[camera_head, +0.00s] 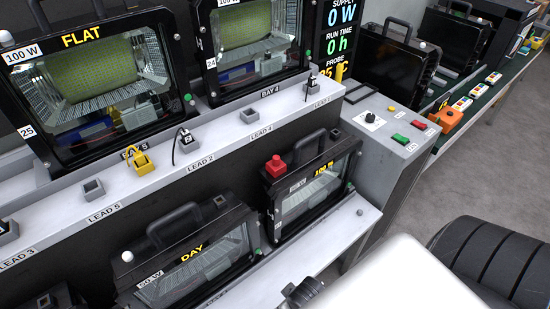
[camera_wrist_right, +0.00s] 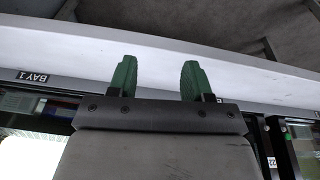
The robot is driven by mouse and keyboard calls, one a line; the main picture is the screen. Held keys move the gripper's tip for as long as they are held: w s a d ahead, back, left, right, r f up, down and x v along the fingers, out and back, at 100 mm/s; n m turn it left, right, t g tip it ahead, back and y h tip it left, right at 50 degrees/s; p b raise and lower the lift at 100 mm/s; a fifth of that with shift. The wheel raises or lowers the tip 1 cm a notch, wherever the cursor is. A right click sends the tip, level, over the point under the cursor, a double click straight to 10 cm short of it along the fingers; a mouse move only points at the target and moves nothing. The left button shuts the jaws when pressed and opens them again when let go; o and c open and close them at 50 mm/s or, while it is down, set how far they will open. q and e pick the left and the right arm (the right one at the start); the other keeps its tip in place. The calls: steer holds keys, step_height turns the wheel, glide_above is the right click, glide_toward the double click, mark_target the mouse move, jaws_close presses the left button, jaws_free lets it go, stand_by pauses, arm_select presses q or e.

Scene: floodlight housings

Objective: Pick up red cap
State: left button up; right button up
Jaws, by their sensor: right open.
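The red cap (camera_head: 276,166) sits at the top left corner of a black floodlight housing (camera_head: 313,186) on the lower shelf in the head view. It looks upright, with no gripper touching it. My right gripper (camera_wrist_right: 158,80) shows in the right wrist view with its two green fingers apart and nothing between them. The red cap does not show in that wrist view, so I cannot tell the distance between them. My left gripper is in neither view.
A grey control box (camera_head: 385,145) stands to the right. In the wrist view, a pale ledge (camera_wrist_right: 225,65) runs beyond my fingers.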

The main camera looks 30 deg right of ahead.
steer(key=w+d+r+m+t+h+p, duration=0.1)
steer(key=w+d+r+m+t+h, duration=0.25)
steer(key=r, duration=0.55)
steer(key=w+d+r+m+t+h+p, duration=0.1)
steer(key=w+d+r+m+t+h, duration=0.15)
steer(key=d+r, duration=0.45)
steer(key=w+d+r+m+t+h+p, duration=0.1)
steer(key=w+d+r+m+t+h, duration=0.2)
steer(key=r, duration=0.9)
steer(key=n+t+y, duration=0.5)
steer(key=t+y, duration=0.1)
glide_toward(278, 161)
steer(key=w, duration=0.2)
steer(key=w+d, duration=0.1)
steer(key=w, duration=0.2)
steer(key=shift+w+d+p, duration=0.1)
steer(key=shift+w+p, duration=0.25)
steer(key=w, duration=0.5)
steer(key=shift+w+d+p, duration=0.15)
steer(key=shift+d+p, duration=0.15)
steer(key=shift+r, duration=0.1)
steer(key=shift+c, duration=0.8)
jaws_close()
